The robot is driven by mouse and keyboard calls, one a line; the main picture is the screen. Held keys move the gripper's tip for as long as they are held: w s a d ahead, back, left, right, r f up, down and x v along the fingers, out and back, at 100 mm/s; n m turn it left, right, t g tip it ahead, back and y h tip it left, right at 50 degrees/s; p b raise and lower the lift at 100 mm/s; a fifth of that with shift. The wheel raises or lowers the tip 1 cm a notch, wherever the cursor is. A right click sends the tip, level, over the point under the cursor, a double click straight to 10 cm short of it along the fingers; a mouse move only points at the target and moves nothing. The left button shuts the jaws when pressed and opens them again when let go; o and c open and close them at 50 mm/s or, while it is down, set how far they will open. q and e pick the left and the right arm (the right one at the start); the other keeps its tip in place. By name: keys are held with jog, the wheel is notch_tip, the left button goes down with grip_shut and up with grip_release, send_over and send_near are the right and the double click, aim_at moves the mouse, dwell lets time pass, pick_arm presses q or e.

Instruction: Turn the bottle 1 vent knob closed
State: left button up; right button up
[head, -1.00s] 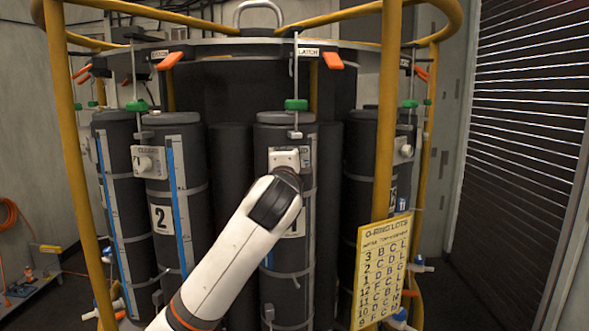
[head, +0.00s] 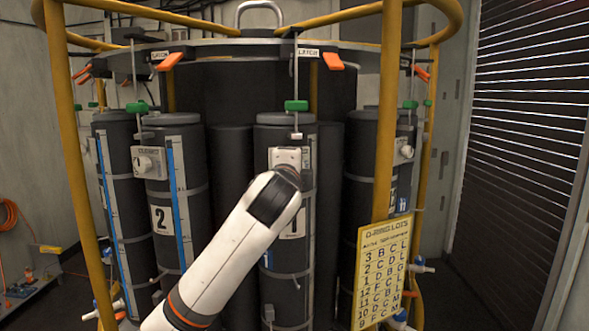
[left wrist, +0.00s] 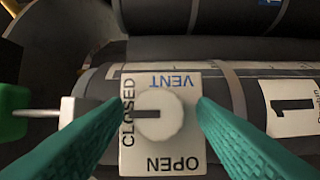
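Bottle 1 (head: 286,258) is a dark upright cylinder at the centre of the head view, with a "1" label. My left arm reaches up in front of it and hides its vent knob there. In the left wrist view the round white vent knob (left wrist: 170,119) sits on a white plate (left wrist: 180,160) marked VENT, CLOSED and OPEN. A grey mark on the knob runs from its middle toward CLOSED. My left gripper (left wrist: 158,104) is open, its teal fingers on either side of the knob with visible gaps. My right gripper is in neither view.
Bottle 2 (head: 160,250), with its own vent knob (head: 146,164), stands to the left. A yellow post (head: 388,120) and a lots sign (head: 381,275) stand to the right. A green clamp (head: 296,106) and an orange latch handle (head: 333,61) are above bottle 1.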

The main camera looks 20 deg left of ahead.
pick_arm(q)
jog(key=s+d+b, duration=0.2)
jog(key=s+b, duration=0.3)
jog(key=s, duration=0.7)
jog(key=shift+a, duration=0.1)
